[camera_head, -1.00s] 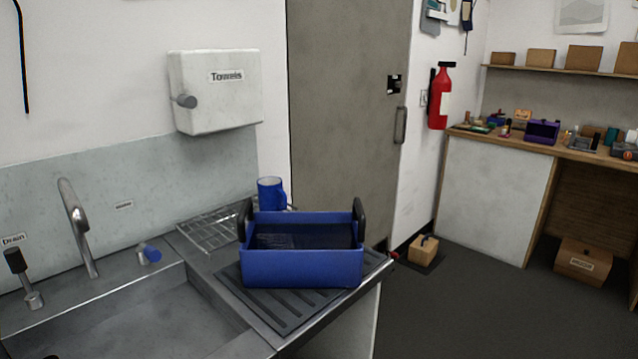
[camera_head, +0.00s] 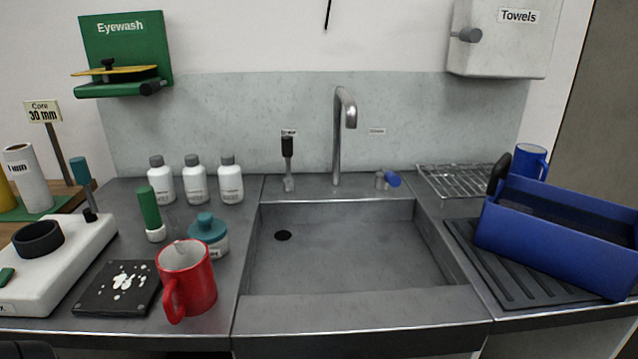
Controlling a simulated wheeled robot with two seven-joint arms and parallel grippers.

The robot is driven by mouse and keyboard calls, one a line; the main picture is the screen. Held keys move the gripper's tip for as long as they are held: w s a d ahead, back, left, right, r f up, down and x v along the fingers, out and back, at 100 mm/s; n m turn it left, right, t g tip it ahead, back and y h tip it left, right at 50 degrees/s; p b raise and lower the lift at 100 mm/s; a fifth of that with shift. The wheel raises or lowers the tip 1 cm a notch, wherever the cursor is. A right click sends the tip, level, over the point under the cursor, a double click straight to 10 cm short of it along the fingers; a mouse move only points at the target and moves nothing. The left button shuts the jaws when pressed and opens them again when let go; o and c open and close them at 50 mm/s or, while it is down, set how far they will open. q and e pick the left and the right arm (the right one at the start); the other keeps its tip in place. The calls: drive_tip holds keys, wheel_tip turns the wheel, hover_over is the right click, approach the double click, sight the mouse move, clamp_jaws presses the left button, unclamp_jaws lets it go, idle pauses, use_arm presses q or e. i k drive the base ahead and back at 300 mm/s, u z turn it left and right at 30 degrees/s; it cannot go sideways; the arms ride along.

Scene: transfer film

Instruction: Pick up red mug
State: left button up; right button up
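The red mug (camera_head: 188,281) stands upright on the steel counter left of the sink, near the front edge. Its handle points toward me and slightly left. Its opening faces up and shows a pale inside. Neither of my grippers is in the head view. A small dark shape at the bottom left corner is too cut off to tell.
A black pad with white spots (camera_head: 117,288) lies just left of the mug. A teal-lidded jar (camera_head: 208,235) and a green-capped bottle (camera_head: 150,213) stand behind it. The empty sink (camera_head: 340,250) is to its right. A blue caddy (camera_head: 555,240) and blue mug (camera_head: 530,161) stand farther right.

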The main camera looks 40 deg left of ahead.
sight(185, 266)
drive_tip(key=u, duration=4.7)
drive_tip(key=i, duration=1.8)
drive_tip(key=z, duration=3.3)
